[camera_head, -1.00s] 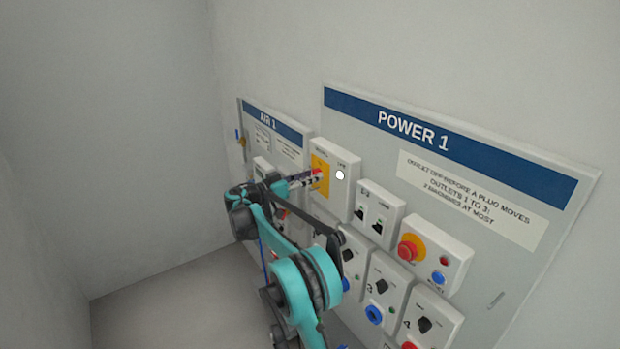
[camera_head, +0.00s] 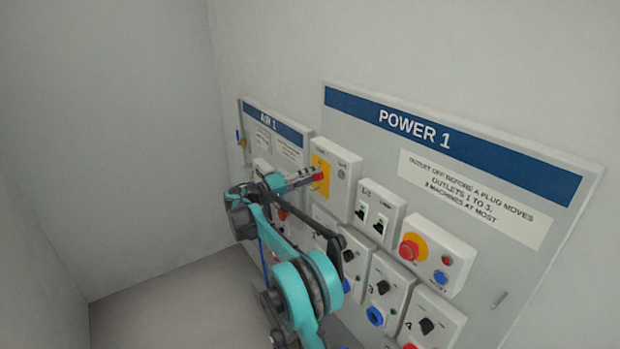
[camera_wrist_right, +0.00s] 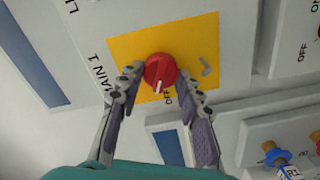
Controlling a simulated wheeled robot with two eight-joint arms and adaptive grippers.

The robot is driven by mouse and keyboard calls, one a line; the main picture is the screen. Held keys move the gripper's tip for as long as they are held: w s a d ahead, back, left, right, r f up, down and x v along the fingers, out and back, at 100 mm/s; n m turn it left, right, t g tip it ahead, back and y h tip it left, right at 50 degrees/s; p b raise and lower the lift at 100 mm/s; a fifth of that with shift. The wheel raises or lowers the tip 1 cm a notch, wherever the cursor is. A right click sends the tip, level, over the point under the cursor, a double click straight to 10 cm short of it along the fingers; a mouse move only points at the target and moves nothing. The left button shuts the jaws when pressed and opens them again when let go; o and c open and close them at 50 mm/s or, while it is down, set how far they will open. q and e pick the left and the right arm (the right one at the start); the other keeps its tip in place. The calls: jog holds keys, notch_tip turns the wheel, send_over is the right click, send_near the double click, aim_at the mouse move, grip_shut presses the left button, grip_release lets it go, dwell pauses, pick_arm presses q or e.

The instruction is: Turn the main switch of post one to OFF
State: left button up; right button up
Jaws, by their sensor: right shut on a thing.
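The main switch is a red rotary knob (camera_wrist_right: 160,70) on a yellow plate (camera_wrist_right: 124,46) marked MAIN 1. In the head view the switch box (camera_head: 342,186) sits at the upper left of the POWER 1 panel. My right gripper (camera_head: 316,177) reaches it from the left, its fingers closed on the knob. The right wrist view shows a fingertip on each side of the knob. The knob's white pointer (camera_wrist_right: 158,88) points toward the OFF lettering. The LINE lamp (camera_head: 342,171) looks grey and unlit. My left gripper is out of view.
Right of the switch box are two small black switches (camera_head: 370,217) and a red emergency button (camera_head: 410,247) on a yellow ring. Outlet boxes (camera_head: 383,288) lie below, partly behind my right arm. The AIR 1 panel (camera_head: 275,128) is to the left.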

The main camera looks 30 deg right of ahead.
jog(key=shift+n, duration=1.7)
jog(key=o, duration=1.2)
jog(key=shift+c, duration=0.2)
jog(key=shift+f, duration=0.1)
